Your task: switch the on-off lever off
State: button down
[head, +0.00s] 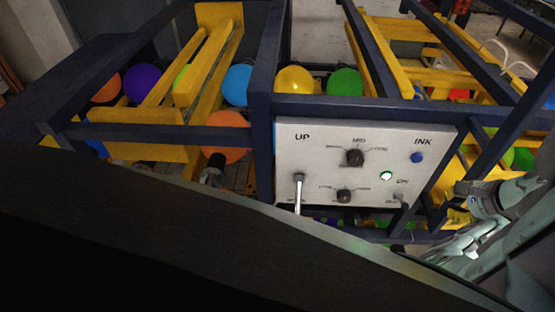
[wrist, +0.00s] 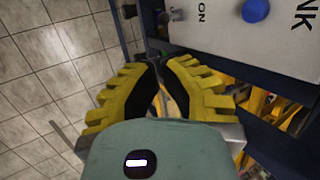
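The white control panel (head: 435,140) faces me in the head view. The small grey on-off lever (head: 402,200) sits at its lower right, between the ON and OFF labels. A round green light (head: 386,175) glows above it. The lever also shows at the top edge of the wrist view (wrist: 176,14), beside the ON label. My gripper (wrist: 159,64) has yellow and black fingers whose tips look together, with nothing seen between them. It is apart from the lever, beyond the panel's edge. In the head view, my gripper (head: 462,190) is right of the panel, partly in shadow.
The panel also carries a long UP lever (head: 298,190), two dark knobs (head: 355,157) and a blue INK button (head: 417,157). Dark blue frame bars (head: 262,95) surround the panel. Balloons and yellow rails (head: 205,65) lie behind. Tiled floor (wrist: 45,70) shows in the wrist view.

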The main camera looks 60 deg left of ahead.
dwell(0.3)
jog(key=b, duration=0.3)
send_near(402, 202)
notch_tip(402, 202, down, 6)
jog(key=p, duration=0.5)
jog(key=shift+w+a, duration=0.35)
jog(key=shift+a, duration=0.1)
jog(key=shift+s+f, duration=0.1)
jog(key=shift+f, duration=0.1)
dwell(0.3)
